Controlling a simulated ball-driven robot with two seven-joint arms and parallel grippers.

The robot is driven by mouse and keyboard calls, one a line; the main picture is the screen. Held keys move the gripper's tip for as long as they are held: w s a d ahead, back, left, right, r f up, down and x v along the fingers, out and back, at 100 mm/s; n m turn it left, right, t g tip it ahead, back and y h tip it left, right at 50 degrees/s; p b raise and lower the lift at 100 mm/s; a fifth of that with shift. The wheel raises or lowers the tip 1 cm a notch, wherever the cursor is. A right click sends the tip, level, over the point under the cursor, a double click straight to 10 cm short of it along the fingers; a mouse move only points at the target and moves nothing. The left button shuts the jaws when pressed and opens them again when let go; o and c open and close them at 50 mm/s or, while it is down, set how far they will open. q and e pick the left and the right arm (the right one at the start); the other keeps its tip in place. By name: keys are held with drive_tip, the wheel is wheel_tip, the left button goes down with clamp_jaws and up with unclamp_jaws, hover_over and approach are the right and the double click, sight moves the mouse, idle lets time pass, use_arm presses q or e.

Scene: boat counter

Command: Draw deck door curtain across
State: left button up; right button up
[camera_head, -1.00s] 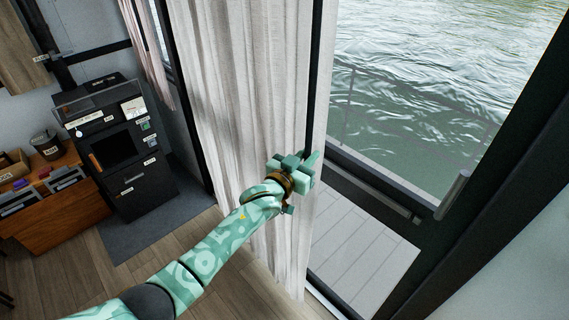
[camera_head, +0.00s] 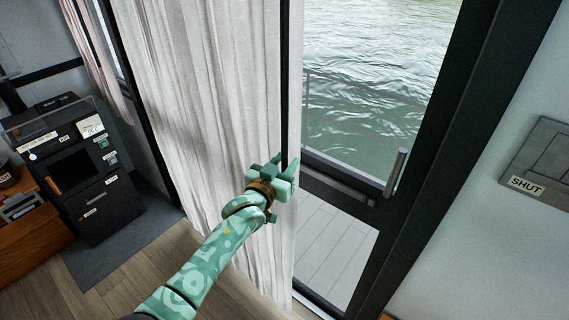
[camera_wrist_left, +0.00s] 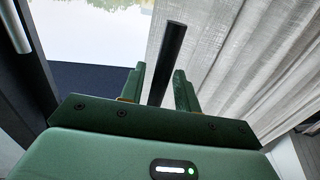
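The pale curtain (camera_head: 205,110) hangs in folds over the left part of the deck door opening. It also shows on the right of the left wrist view (camera_wrist_left: 240,65). A thin dark rod (camera_head: 285,80) runs down near the curtain's right edge. In the left wrist view the rod (camera_wrist_left: 168,55) lies between my two green fingers. My right gripper is not in view.
Right of the curtain, the doorway shows pale deck boards (camera_head: 330,240) and water. A door handle (camera_head: 396,172) stands out at the dark frame. A panel marked SHUT (camera_head: 526,186) is on the right wall. A black machine (camera_head: 85,170) stands at left beside a wooden counter (camera_head: 25,235).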

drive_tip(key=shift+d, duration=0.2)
use_arm(q)
drive_tip(key=shift+s+a, duration=0.1)
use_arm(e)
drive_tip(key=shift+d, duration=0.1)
use_arm(q)
drive_tip(key=p+v, duration=0.1)
drive_tip(key=v, duration=1.5)
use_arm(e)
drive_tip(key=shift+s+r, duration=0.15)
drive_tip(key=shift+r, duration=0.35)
use_arm(q)
drive_tip(key=shift+f, duration=0.15)
